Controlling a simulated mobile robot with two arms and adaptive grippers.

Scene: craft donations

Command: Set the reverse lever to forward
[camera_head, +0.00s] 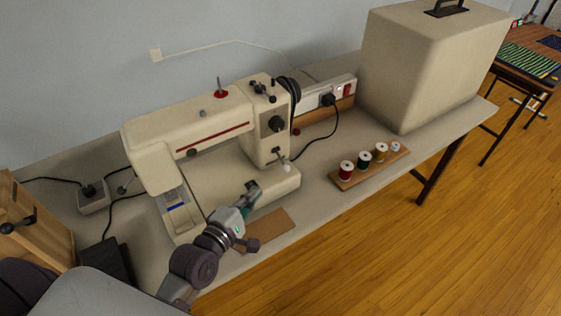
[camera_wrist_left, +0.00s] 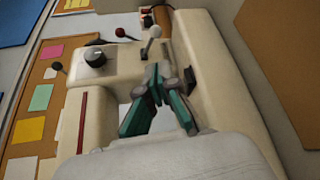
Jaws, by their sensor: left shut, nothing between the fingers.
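The cream sewing machine (camera_head: 185,125) stands on the table, with its column at the right end. The reverse lever, a short metal stem with a pale knob (camera_head: 286,167), sticks out low on the column's front face. In the left wrist view the pale-knobbed lever (camera_wrist_left: 155,32) shows just beyond my fingertips. My left gripper (camera_head: 252,186) is shut and empty, in front of the machine's bed, to the lower left of the lever. Its green-sided fingers (camera_wrist_left: 156,72) meet at the tips, and a gap seems to remain between them and the knob. My right gripper is not in view.
A black dial (camera_head: 277,123) sits above the lever. A wooden rack of thread spools (camera_head: 368,167) and a large cream cover (camera_head: 425,65) stand to the right. A brown pad (camera_head: 270,224) lies in front of the machine. A power strip (camera_head: 328,92) is behind.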

